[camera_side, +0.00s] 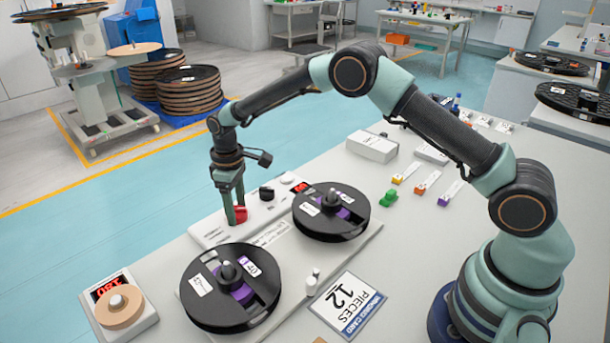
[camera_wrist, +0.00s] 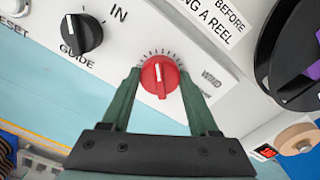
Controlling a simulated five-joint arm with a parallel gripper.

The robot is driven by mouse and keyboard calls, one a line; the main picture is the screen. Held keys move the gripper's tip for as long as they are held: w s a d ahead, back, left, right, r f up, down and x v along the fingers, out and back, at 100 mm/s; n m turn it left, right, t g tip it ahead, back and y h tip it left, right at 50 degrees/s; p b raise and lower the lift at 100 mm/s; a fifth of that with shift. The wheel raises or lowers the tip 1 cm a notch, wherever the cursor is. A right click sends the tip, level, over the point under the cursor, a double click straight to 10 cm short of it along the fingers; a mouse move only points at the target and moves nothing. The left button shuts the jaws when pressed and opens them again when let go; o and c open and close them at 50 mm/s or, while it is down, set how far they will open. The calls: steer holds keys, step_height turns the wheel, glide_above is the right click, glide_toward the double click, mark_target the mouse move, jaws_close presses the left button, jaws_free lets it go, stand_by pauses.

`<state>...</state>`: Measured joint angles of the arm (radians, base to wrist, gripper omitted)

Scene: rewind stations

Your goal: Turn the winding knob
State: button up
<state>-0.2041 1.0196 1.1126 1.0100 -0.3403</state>
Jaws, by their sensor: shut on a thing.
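The winding knob (camera_wrist: 160,76) is a red dial with a white pointer line, next to the word WIND on a white panel (camera_wrist: 214,52). In the side view the red knob (camera_side: 241,215) shows on the panel at the far edge of the station. My gripper (camera_wrist: 160,84) has its two green fingers on either side of the knob, shut on it. In the side view my gripper (camera_side: 235,218) reaches down to the panel. The pointer line on the knob points nearly straight up in the wrist view. The knob's contact with the fingertips is partly hidden in the side view.
A black GUIDE knob (camera_wrist: 82,34) sits left of the red one. Two black reels (camera_side: 230,286) (camera_side: 331,212) stand on the station plate. A box with a tan disc (camera_side: 119,306) is at the lower left.

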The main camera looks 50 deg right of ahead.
mark_target(236, 208)
steer(key=o, duration=1.4)
steer(key=shift+r, duration=0.1)
step_height(236, 208, up, 12)
